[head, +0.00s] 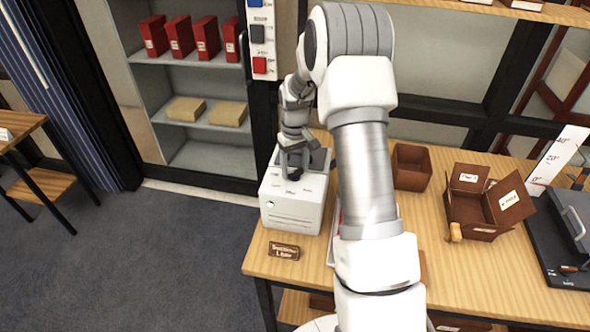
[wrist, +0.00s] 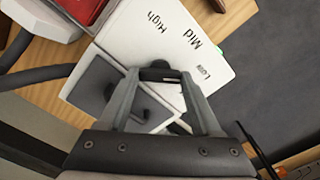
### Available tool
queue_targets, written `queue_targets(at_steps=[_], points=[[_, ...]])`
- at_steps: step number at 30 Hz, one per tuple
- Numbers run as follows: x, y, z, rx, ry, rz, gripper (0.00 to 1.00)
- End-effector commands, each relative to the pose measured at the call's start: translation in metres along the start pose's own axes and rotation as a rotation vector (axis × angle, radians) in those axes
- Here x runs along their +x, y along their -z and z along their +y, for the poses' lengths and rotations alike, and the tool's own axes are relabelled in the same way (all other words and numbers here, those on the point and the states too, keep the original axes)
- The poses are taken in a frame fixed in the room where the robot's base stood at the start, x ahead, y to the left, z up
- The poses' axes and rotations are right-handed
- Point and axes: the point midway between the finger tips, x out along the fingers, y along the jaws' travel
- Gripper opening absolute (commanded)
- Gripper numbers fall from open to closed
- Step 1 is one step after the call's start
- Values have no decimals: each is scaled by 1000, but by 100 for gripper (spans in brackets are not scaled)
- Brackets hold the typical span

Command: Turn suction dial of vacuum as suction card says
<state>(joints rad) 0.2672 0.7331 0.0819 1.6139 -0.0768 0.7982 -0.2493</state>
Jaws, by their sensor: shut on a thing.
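The vacuum (head: 291,212) is a white box on the left end of the wooden table. Its white top (wrist: 150,30) carries the words High, Mid and Low in the wrist view. My gripper (head: 292,174) points down onto that top. In the wrist view my gripper (wrist: 160,76) is shut on the small dark suction dial, which the fingers mostly hide. Its exact pointing direction cannot be told. The brown suction card (head: 284,251) lies on the table in front of the vacuum; its first line seems to read Suction, and its second line is too small to read surely.
An open brown box (head: 411,168) and a brown box with raised flaps (head: 482,209) stand to the right on the table. A dark device (head: 562,240) is at the far right. A panel of coloured switches (head: 260,38) is behind the vacuum. My arm covers the table's middle.

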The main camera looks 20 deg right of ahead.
Motion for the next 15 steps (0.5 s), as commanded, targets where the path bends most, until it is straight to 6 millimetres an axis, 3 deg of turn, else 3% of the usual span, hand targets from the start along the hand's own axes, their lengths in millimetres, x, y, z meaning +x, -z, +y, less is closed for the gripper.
queue_targets(at_steps=[15], points=[[-1,1,0,-97,-1,3,9]])
